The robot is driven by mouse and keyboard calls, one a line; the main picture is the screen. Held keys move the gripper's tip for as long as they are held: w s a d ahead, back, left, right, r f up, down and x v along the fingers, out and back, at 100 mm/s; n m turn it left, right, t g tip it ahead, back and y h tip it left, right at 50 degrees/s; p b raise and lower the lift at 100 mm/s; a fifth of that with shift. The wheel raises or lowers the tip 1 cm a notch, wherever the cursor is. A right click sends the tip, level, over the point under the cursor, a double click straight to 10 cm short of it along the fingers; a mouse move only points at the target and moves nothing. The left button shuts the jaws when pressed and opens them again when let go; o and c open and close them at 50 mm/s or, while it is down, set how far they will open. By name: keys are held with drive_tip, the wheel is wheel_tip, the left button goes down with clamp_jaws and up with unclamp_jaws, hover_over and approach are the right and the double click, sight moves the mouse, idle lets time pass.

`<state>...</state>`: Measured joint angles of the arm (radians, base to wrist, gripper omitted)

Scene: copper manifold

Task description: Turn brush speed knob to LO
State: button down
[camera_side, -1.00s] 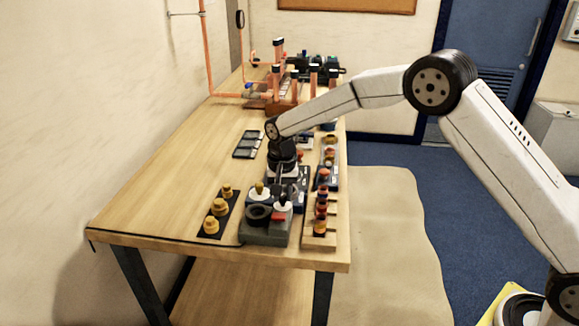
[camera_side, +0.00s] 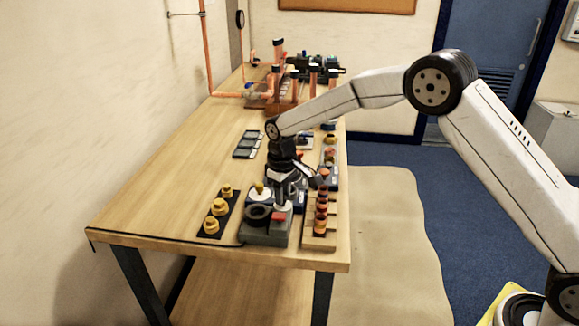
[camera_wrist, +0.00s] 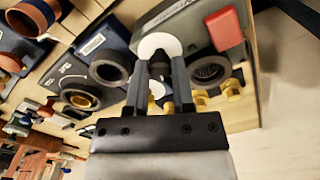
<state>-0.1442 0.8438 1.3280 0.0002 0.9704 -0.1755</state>
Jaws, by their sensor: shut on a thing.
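A grey control unit (camera_side: 266,232) stands near the front end of the bench. It carries a white round knob base (camera_side: 282,206) at its right rear, behind a red block (camera_side: 279,217). My gripper (camera_side: 284,197) points down over this knob and is shut on it. In the wrist view, my gripper (camera_wrist: 160,62) has its two fingers at the edge of the white disc (camera_wrist: 160,43), and the red block (camera_wrist: 226,30) is at upper right. The fingers hide the knob's grip and any markings, so its setting cannot be read.
Brass fittings (camera_side: 220,207) lie to the left and a wooden rack (camera_side: 320,238) to the right.

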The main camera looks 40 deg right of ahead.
drive_tip(key=shift+r+n, duration=0.1)
drive_tip(key=shift+n, duration=1.5)
drive_tip(key=shift+c, duration=2.3)
unclamp_jaws()
drive_tip(key=shift+r, duration=3.85)
drive_tip(key=shift+s+d, duration=0.1)
